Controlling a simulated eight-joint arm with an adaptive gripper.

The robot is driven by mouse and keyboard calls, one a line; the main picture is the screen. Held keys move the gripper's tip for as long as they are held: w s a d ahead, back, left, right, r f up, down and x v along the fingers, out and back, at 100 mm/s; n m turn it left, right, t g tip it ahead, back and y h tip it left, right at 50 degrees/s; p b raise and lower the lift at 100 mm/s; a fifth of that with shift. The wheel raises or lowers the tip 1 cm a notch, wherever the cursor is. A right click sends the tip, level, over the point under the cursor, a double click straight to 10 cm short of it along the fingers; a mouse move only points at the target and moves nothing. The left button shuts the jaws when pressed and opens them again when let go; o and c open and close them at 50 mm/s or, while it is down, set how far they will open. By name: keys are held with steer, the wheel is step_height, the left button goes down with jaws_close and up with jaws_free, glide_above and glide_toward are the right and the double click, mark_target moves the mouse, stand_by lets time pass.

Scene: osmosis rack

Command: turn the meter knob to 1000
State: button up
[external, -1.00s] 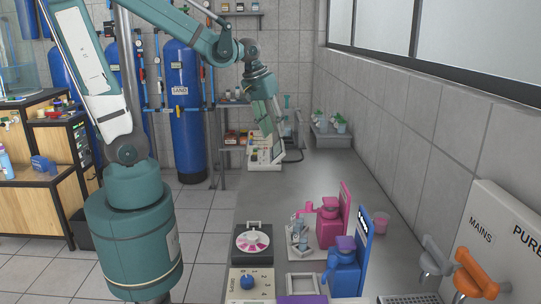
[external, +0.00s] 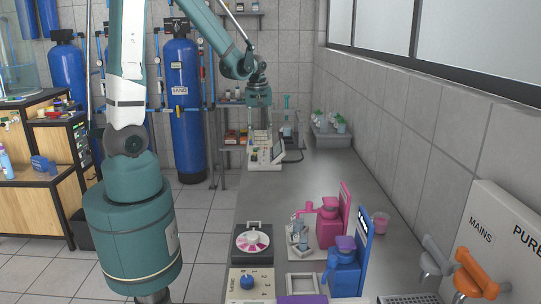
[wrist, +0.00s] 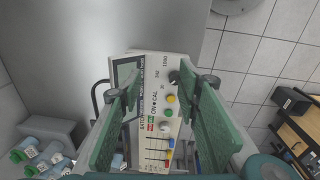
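The meter (external: 263,158) is a cream box at the far end of the grey bench in the external view. In the wrist view its panel (wrist: 152,72) shows a dark screen, printed numbers including 1000, and coloured buttons. A dark round shape that looks like the knob (wrist: 173,76) lies beside the right fingertip and is partly hidden by it. My gripper (wrist: 157,85) is open, with its two green fingers spread over the panel and nothing between them. In the external view the gripper (external: 259,118) hangs down just above the meter. I cannot tell if it touches.
A stand (external: 287,135) is just right of the meter. The middle of the bench (external: 300,185) is clear. Pink (external: 328,228) and blue (external: 345,270) devices stand at the near end.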

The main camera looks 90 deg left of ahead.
mark_target(254, 156)
steer(key=s+a+f, duration=0.1)
steer(key=s+a+f+n, duration=0.1)
steer(key=a, duration=0.1)
steer(key=s+a+f+n, duration=0.1)
steer(key=a, duration=0.1)
steer(key=shift+s+f+g+h+p, duration=0.15)
steer(key=shift+s+g+h+p, duration=0.05)
steer(key=shift+g+h+p, duration=0.1)
steer(key=shift+f, duration=0.15)
steer(key=shift+f, duration=3.75)
steer(key=c, duration=0.9)
